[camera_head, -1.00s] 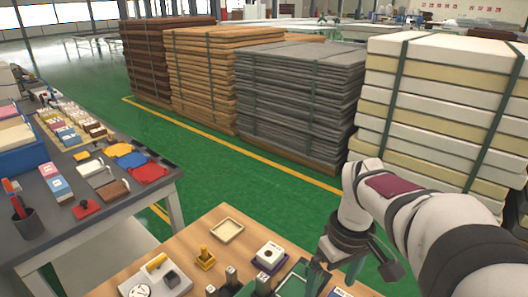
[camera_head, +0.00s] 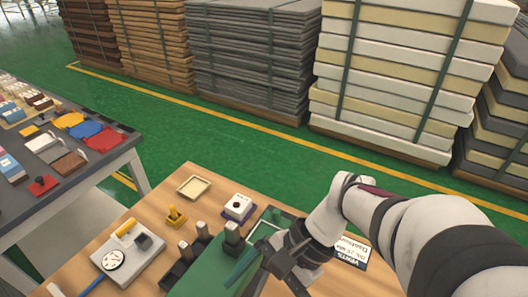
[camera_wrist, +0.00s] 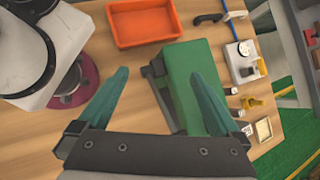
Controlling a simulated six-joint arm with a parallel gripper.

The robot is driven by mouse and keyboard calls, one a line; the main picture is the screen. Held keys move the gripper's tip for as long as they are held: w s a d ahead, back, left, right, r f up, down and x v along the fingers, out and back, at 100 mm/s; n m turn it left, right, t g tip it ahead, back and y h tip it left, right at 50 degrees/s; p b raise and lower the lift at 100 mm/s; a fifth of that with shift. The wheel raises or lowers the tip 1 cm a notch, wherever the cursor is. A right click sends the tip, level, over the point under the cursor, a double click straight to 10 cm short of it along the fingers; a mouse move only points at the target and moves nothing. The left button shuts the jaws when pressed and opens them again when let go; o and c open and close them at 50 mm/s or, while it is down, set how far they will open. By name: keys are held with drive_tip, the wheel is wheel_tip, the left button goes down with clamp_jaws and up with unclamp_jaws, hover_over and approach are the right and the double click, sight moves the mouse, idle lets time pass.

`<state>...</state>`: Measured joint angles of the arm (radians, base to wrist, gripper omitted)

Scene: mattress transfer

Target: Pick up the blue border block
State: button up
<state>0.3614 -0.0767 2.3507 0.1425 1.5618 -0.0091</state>
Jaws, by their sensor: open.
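No block with a plainly blue border can be made out. A small white block (camera_head: 238,206) with a dark hole on top and a dark purple-blue base stands on the wooden table in the head view, behind the green box (camera_head: 208,270). My gripper (camera_wrist: 160,75) is open and empty, its two teal fingers spread wide in the wrist view. The green box (camera_wrist: 194,88) lies beyond and partly behind the right finger. In the head view my gripper is just right of the green box, and its fingertips are partly hidden.
An orange tray (camera_wrist: 144,24) lies at the top of the wrist view. A yellow stamp (camera_head: 174,216), a beige tray (camera_head: 194,186), dark-handled tools (camera_head: 185,250) and a grey device with a dial (camera_head: 128,254) stand on the wooden table. A side table (camera_head: 115,152) holds coloured pieces.

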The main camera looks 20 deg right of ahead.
drive_tip(key=w+d+m+y, duration=0.1)
drive_tip(key=w, duration=0.1)
drive_tip(key=w+d+m+t+y, duration=0.1)
drive_tip(key=w+m, duration=0.1)
drive_tip(key=w+d+m+t+y, duration=0.1)
drive_tip(key=w+m, duration=0.1)
drive_tip(key=w, duration=0.1)
drive_tip(key=shift+d+f+y, duration=0.2)
drive_tip(key=shift+d+y, duration=0.05)
drive_tip(key=shift+y, duration=0.05)
drive_tip(key=w+d+f+m+t, duration=0.3)
drive_tip(key=d+m+t, duration=0.1)
drive_tip(key=d, duration=0.3)
drive_tip(key=w+d+f+m+t, duration=0.2)
drive_tip(key=w+d+m+t, duration=0.15)
drive_tip(key=d, duration=0.35)
drive_tip(key=s+d+f+m+t+h, duration=0.1)
drive_tip(key=s+d+f+m+h, duration=0.15)
drive_tip(key=d+f, duration=0.8)
drive_tip(key=shift+n+y, duration=0.3)
drive_tip(key=shift+y, duration=0.05)
drive_tip(key=x, duration=1.3)
drive_tip(key=shift+w+f, duration=0.25)
drive_tip(key=shift+f, duration=0.05)
drive_tip(key=c, duration=1.2)
drive_tip(key=shift+o, duration=0.2)
drive_tip(key=shift+r, duration=0.1)
